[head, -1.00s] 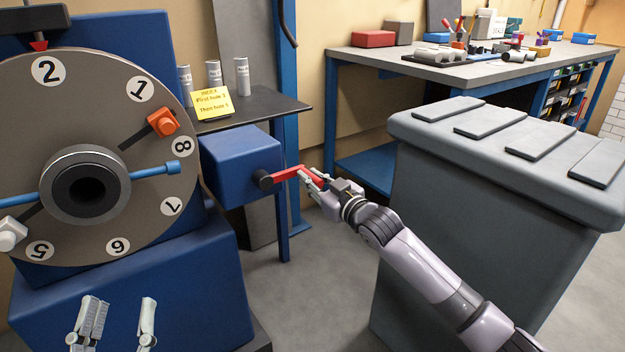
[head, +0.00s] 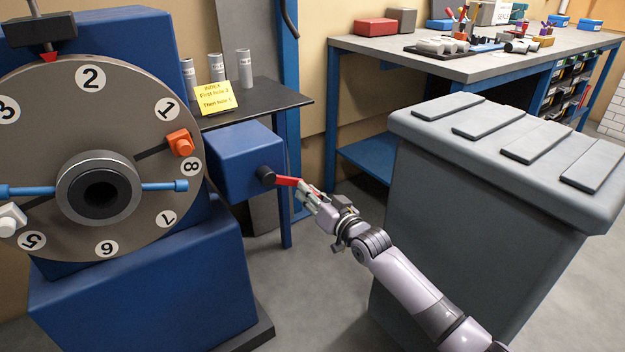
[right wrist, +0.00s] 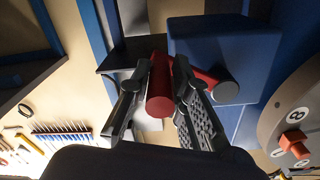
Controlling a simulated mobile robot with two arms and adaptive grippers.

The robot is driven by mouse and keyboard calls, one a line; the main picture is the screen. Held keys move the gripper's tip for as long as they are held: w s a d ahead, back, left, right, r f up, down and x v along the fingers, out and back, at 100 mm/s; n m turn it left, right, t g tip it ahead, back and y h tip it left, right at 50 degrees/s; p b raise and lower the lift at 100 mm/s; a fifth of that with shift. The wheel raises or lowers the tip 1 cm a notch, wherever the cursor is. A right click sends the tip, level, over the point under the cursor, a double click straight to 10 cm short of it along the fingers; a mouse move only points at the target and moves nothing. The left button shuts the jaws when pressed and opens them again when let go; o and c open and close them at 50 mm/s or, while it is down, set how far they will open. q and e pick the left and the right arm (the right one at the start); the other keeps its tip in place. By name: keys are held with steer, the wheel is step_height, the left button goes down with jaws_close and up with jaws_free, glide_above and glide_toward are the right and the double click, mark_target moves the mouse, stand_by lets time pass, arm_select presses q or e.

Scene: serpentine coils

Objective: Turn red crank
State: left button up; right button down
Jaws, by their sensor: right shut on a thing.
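The red crank (head: 287,181) sticks out from a dark hub on the blue gearbox (head: 244,160), beside the numbered grey dial (head: 120,120). Its arm slants slightly down to the right. My right gripper (head: 311,196) is shut on the crank's handle. In the right wrist view the red handle (right wrist: 159,100) lies between the two fingers of the right gripper (right wrist: 158,88). The red pointer (head: 49,57) at the dial's top lies between 3 and 2, nearer 2. My left gripper is not in view.
A yellow note (head: 216,98) stands on the dark shelf (head: 262,101) near several grey cylinders. A large grey bin (head: 470,210) stands right of my right arm. A workbench (head: 470,66) with tools is behind. Some floor shows between the dial's base and the bin.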

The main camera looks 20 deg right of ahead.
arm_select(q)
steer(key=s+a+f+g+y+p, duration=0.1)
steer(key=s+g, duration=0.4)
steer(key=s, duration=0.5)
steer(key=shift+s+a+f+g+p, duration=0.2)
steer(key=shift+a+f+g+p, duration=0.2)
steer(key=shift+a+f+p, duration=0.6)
arm_select(e)
steer(key=s+a+f+m, duration=0.2)
steer(key=a+f+m, duration=0.3)
steer(key=a+m, duration=0.3)
steer(key=shift+s+a+m, duration=0.15)
steer(key=shift+s+m, duration=0.1)
steer(key=shift+m, duration=1.65)
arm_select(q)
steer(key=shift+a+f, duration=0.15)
arm_select(e)
steer(key=c, duration=1.5)
jaws_free()
steer(key=shift+o, duration=0.2)
